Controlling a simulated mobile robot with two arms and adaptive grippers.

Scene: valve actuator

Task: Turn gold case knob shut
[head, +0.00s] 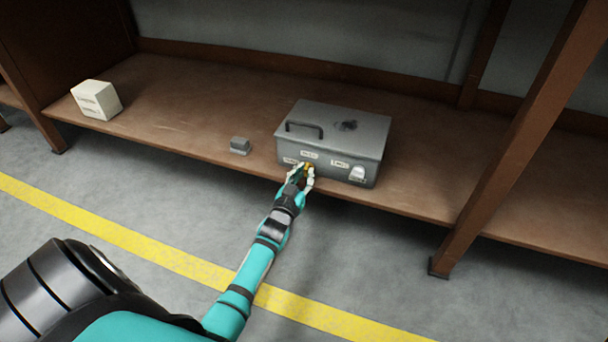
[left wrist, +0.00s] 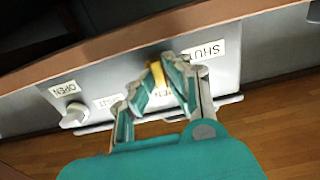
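The grey case (head: 335,128) stands on the brown shelf, with a handle on its lid and labels on its front. The gold knob (left wrist: 156,72) is on that front, between OPEN and SHUT labels, and shows small in the head view (head: 309,167). My left gripper (head: 303,170) is at the case front. In the left wrist view its fingers (left wrist: 154,80) converge on the gold knob, one on each side, and look shut on it. The fingers partly hide the knob and the label below it. My right gripper is in neither view.
A white knob (head: 357,173) is at the right of the case front, also seen in the left wrist view (left wrist: 73,116). A small grey block (head: 240,145) and a white box (head: 97,100) sit on the shelf (head: 185,110) to the left. A brown post (head: 510,150) stands right.

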